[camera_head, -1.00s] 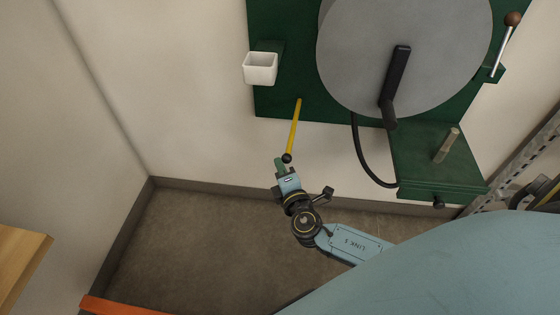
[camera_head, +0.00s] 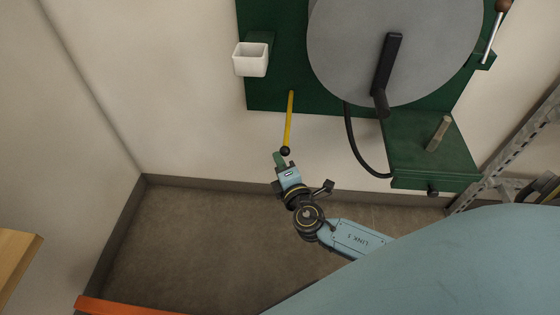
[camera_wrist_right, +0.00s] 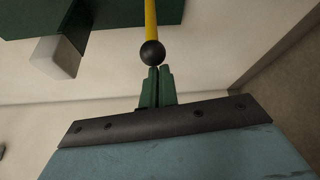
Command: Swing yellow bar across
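The yellow bar (camera_head: 289,118) hangs nearly straight down from the lower edge of the green panel (camera_head: 270,98), with a black ball (camera_head: 285,151) at its lower end. My right gripper (camera_head: 279,156) is at the ball, its fingertips just below and slightly left of it in the head view. In the right wrist view the bar (camera_wrist_right: 150,18) comes down from the top and the ball (camera_wrist_right: 152,53) sits right at the tips of the green fingers (camera_wrist_right: 157,75). The fingers lie close together with nothing visible between them. I cannot tell whether they touch the ball. My left gripper is out of view.
A large grey disc (camera_head: 350,50) with a black handle (camera_head: 387,65) is on the panel. A white box (camera_head: 250,60) is left of the bar. A black cable (camera_head: 353,145) and green shelf (camera_head: 430,165) are to the right. The wall left of the bar is clear.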

